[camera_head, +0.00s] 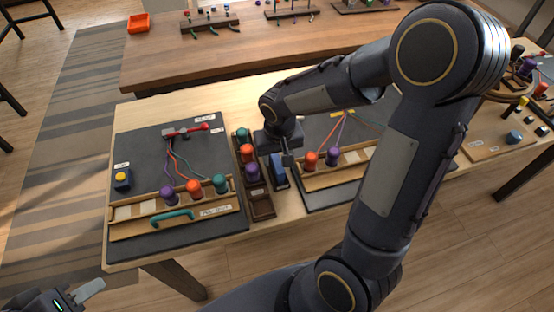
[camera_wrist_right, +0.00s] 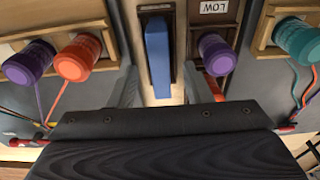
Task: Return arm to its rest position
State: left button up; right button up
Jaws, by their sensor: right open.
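My right arm reaches in from the right of the head view, and its gripper (camera_head: 287,158) points down over the middle of the table. In the right wrist view the gripper (camera_wrist_right: 163,88) is open, its two fingers apart and nothing clamped between them. A blue block (camera_wrist_right: 158,50) in a dark holder appears between the fingers; it also shows in the head view (camera_head: 279,172). I cannot tell the height of the fingers above it. My left gripper (camera_head: 78,294) is at the bottom left corner, away from the table and partly cut off; its opening is unclear.
The left board (camera_head: 140,155) holds purple, orange and teal spools with cords and a teal handle (camera_head: 172,214). A dark rack (camera_head: 262,207) with spools stands beside the blue block. Another spool board (camera_head: 325,180) is partly hidden behind my right arm. An orange tray (camera_head: 139,23) sits on the far table.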

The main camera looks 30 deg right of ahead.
jog(key=shift+s+r, duration=0.15)
jog(key=shift+r, duration=1)
jog(key=shift+s+r, duration=0.15)
jog(key=shift+r, duration=1)
jog(key=s+a+r+t+y, duration=0.2)
jog(key=s+r, duration=0.1)
jog(key=s, duration=0.5)
jog(key=s+a+r+n+t+y, duration=0.1)
jog(key=s+a+r+t+y, duration=0.1)
jog(key=s+r, duration=0.2)
jog(key=s, duration=0.3)
jog(key=shift+s+r, duration=0.15)
jog(key=shift+s, duration=0.25)
